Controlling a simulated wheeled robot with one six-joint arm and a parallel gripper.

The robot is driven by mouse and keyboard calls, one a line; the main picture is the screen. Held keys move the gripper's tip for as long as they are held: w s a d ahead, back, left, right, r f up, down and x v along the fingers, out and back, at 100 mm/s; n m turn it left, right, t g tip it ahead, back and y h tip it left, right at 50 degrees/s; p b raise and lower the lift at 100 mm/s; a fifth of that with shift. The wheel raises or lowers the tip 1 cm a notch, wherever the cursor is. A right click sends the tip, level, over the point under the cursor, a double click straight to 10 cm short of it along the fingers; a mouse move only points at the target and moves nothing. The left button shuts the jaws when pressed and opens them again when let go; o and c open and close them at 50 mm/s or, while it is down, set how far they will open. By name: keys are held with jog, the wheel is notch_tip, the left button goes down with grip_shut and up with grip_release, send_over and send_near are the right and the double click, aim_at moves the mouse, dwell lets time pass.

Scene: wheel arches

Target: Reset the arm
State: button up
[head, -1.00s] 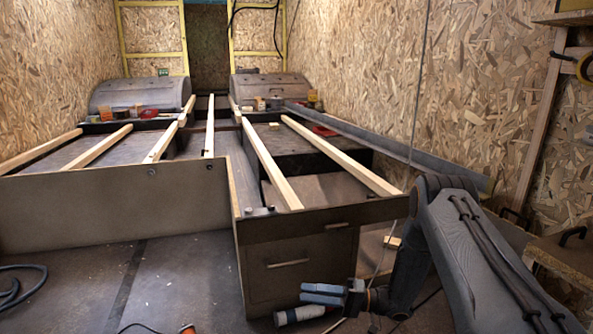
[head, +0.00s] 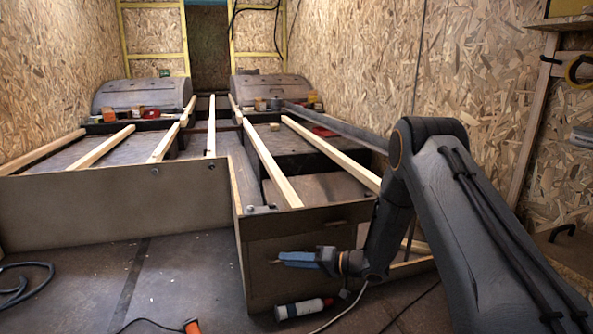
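My gripper (head: 288,259) is at the front of the low wooden cabinet, in the lower middle of the head view.
Wooden slats (head: 268,163) span the bed-like frames behind. A cable with an orange end (head: 191,326) lies at the bottom. Open floor (head: 185,278) is at the left.

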jog(key=w+a+r+t+h+p, duration=0.1)
jog(key=a+r+h, duration=0.15)
jog(key=r, duration=0.25)
jog(key=w+a+r+t+h, duration=0.2)
jog(key=r+h, duration=0.1)
jog(key=r, duration=0.3)
jog(key=s+r+n+h+p, duration=0.1)
jog(key=s+r+h+p, duration=0.1)
jog(key=s+r+h, duration=0.4)
jog(key=s+d+r+n+g+p, duration=0.1)
jog(key=s+r+g, duration=0.2)
jog(key=s, duration=1.2)
jog(key=s+d+r+n+g+h+p, duration=0.1)
jog(key=s+d+r+g, duration=0.2)
jog(key=s, duration=1.2)
jog(key=s+r+n+g+p, duration=0.1)
jog(key=s+r+n+g, duration=0.2)
jog(key=s, duration=1.2)
jog(key=d+r+m+p, duration=0.2)
jog(key=d+r+p, duration=0.5)
jog(key=r+p, duration=0.3)
jog(key=d+r+m+h+p, duration=0.1)
jog(key=d+r+m+p, duration=0.2)
jog(key=d+r+p, duration=0.4)
jog(key=d+r+m+h+p, duration=0.1)
jog(key=d+r+m+p, duration=0.2)
jog(key=d+r+p, duration=0.4)
notch_tip(320, 180, up, 6)
jog(key=p, duration=1.3)
jog(key=shift+w, duration=0.15)
